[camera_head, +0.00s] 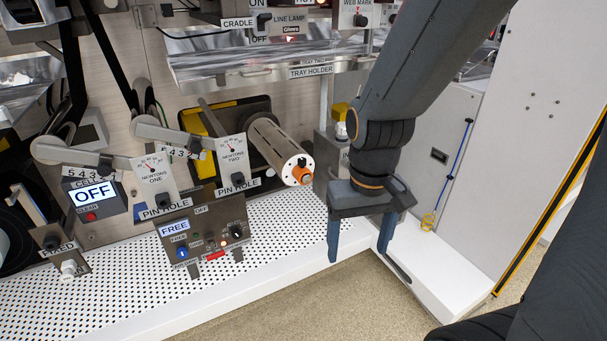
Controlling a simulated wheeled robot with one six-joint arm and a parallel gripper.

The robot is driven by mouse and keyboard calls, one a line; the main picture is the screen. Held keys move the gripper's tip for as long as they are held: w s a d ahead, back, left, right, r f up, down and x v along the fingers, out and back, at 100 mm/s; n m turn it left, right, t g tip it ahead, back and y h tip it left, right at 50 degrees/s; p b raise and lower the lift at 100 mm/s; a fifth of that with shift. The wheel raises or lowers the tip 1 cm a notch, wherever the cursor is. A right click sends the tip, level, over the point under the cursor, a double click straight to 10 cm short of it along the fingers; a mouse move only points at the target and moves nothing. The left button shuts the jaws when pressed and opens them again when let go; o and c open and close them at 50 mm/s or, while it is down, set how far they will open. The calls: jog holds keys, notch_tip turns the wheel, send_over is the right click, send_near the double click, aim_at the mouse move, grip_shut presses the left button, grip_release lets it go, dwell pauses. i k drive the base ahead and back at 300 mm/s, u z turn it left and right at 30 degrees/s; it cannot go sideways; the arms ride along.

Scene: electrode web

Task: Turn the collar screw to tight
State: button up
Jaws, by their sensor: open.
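A tan slotted roller (272,142) sticks out toward me from the machine wall, with a pale round end face. On that end face are an orange hub (305,176) and a small black knob (301,162). I cannot read a label on either, so I cannot tell for sure which is the collar screw or how tight it is. My gripper (358,250) hangs to the right of and lower than the roller end in the picture. Its two fingers point down, apart and empty, touching nothing that I can see.
A white perforated shelf (120,290) runs below the roller. A control panel reading FREE (204,232) stands left of it. The tray holder (312,72) is above. A grey cabinet (450,140) stands right of my arm. Open floor lies in front.

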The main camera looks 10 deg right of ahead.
aim_at(302, 161)
jog(key=u, duration=0.05)
jog(key=k, duration=1.1)
jog(key=z, duration=1.25)
jog(key=i, duration=1.2)
jog(key=u, duration=0.75)
jog(key=i, duration=0.45)
jog(key=u, duration=0.45)
